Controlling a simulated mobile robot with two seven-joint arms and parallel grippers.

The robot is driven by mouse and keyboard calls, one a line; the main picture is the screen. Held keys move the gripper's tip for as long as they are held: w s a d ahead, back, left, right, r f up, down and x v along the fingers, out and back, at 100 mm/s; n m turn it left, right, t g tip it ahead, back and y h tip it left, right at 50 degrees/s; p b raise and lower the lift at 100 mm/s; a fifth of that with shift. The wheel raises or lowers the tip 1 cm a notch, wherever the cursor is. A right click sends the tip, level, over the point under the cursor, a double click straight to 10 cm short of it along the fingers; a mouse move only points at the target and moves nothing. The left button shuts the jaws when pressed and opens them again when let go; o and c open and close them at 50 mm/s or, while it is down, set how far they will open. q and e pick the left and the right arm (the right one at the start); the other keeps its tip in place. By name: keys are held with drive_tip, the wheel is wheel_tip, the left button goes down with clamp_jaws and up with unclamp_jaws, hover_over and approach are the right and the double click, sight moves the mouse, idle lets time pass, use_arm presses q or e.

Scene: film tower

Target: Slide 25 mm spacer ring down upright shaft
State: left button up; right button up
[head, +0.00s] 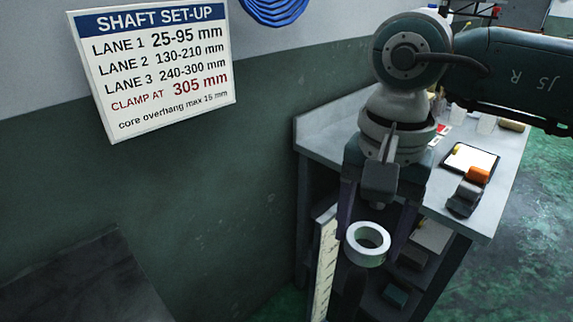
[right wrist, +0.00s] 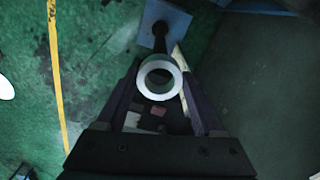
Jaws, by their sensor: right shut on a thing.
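My right gripper (head: 371,232) points down and is shut on a white spacer ring (head: 352,257), with one finger on each side. The ring also shows in the right wrist view (right wrist: 145,84) between the fingers. A dark upright shaft (right wrist: 160,42) rises from a blue base plate (right wrist: 173,22) towards the ring in that view. In the head view a dark shape (head: 349,292) below the ring looks like the shaft. I cannot tell whether the shaft's top is inside the ring or just under it. My left gripper is not in view.
A pale marked scale (head: 326,268) stands upright just left of the ring. A grey workbench (head: 340,125) with a clipboard (head: 470,158) and small rolls is behind the gripper. A set-up sign (head: 152,65) hangs on the wall. Open green floor (right wrist: 40,130) lies left in the wrist view.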

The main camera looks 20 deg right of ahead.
sight(359, 270)
drive_tip(key=shift+f+b, duration=1.45)
drive_tip(key=shift+f, duration=0.7)
wheel_tip(359, 270, down, 4)
drive_tip(key=b, duration=0.4)
drive_tip(key=shift+f, duration=0.1)
drive_tip(key=o, duration=1.4)
drive_tip(key=shift+o, duration=0.2)
wheel_tip(359, 270, up, 10)
drive_tip(key=shift+b, duration=0.45)
